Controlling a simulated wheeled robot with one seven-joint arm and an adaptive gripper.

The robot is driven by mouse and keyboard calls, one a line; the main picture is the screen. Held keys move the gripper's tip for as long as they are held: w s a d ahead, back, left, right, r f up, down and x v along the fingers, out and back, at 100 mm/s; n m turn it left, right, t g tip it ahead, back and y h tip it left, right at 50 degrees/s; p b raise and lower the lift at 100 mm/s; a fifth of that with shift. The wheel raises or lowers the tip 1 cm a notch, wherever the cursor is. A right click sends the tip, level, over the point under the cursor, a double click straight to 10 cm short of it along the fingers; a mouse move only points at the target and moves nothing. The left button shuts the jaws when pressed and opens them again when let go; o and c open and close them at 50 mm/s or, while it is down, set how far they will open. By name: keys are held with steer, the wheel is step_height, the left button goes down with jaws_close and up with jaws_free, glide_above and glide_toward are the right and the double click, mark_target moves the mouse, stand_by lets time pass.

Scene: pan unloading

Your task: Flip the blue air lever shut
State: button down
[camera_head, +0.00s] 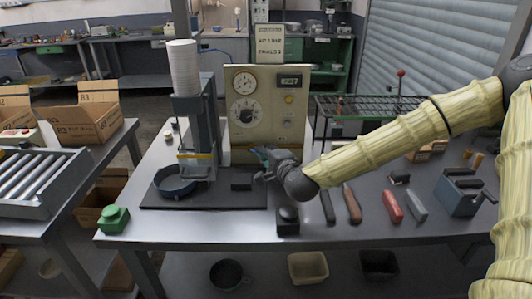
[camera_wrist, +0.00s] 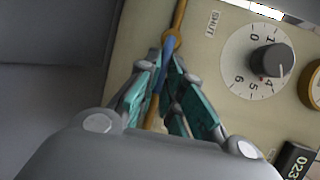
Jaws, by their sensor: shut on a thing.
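The blue air lever (camera_wrist: 169,46) shows in the wrist view as a narrow blue strip at a brass valve on a thin brass pipe (camera_wrist: 180,16). It lies roughly along the pipe, with its lower part between my fingers. My gripper (camera_wrist: 165,64) has its teal-padded fingers closed around the lever, just below the valve. A "SHUT" label (camera_wrist: 212,22) is on the panel to the right of the pipe. In the head view my gripper (camera_head: 263,160) is at the lower front of the beige control panel (camera_head: 276,120); the lever is hidden there.
A numbered dial (camera_wrist: 270,61) is close to the right of my fingers. In the head view a press (camera_head: 195,125) with a dark pan (camera_head: 174,182) stands to the left. A black block (camera_head: 288,221) and several hand tools lie on the bench at front and right.

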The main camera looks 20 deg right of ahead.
steer(key=shift+r+n+p, duration=0.5)
steer(key=shift+p, duration=0.3)
steer(key=r+n+g+h+p, duration=0.1)
steer(key=n+p, duration=0.1)
steer(key=p, duration=0.1)
steer(key=shift+a, duration=0.2)
steer(key=n+h+p, duration=0.1)
steer(key=a+r+n+g+h+p, duration=0.1)
steer(key=p, duration=0.1)
steer(key=n+h+p, duration=0.1)
steer(key=p, duration=0.1)
steer(key=shift+w+a+r+n+g, duration=0.2)
steer(key=shift+a+r+n+g, duration=0.1)
steer(key=shift+r+n, duration=0.1)
steer(key=n+p, duration=0.1)
steer(key=a+n+h+p, duration=0.1)
steer(key=h, duration=0.1)
steer(key=shift+w+a+r+n+g+p, duration=0.25)
steer(key=shift+r+n+g+p, duration=0.1)
steer(key=shift+n+g+p, duration=0.05)
steer(key=shift+w+a+n+h+p, duration=0.15)
steer(key=shift+a+n+h+p, duration=0.55)
steer(key=shift+n+h+p, duration=0.4)
steer(key=shift+f, duration=0.15)
steer(key=c, duration=1.5)
jaws_free()
steer(key=shift+c, duration=0.2)
